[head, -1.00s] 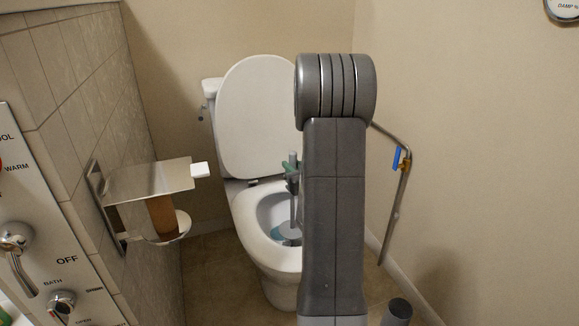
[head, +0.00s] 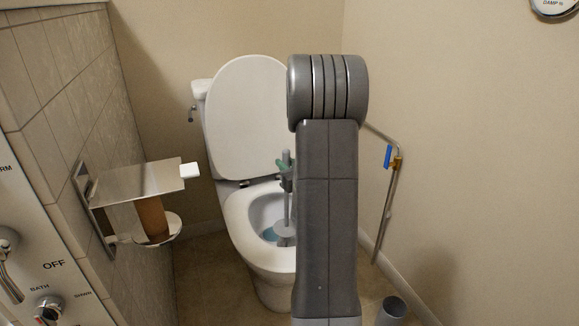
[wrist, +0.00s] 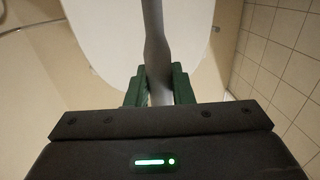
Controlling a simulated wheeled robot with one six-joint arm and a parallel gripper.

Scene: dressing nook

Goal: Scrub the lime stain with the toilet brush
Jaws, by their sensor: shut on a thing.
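The toilet brush (head: 287,205) stands near upright in the toilet bowl in the head view, its grey head low inside the bowl near the water. My gripper (wrist: 159,86) has green fingers and is shut on the grey brush handle (wrist: 154,35); in the head view the gripper (head: 286,172) is partly hidden behind my arm. The white toilet (head: 239,213) has its lid raised. I cannot make out the lime stain; my arm and the brush cover part of the bowl.
A metal paper holder (head: 143,180) juts from the tiled wall at the left. A pipe with a blue-handled valve (head: 388,157) runs along the right wall. A grey cylindrical container (head: 392,310) stands on the floor at lower right.

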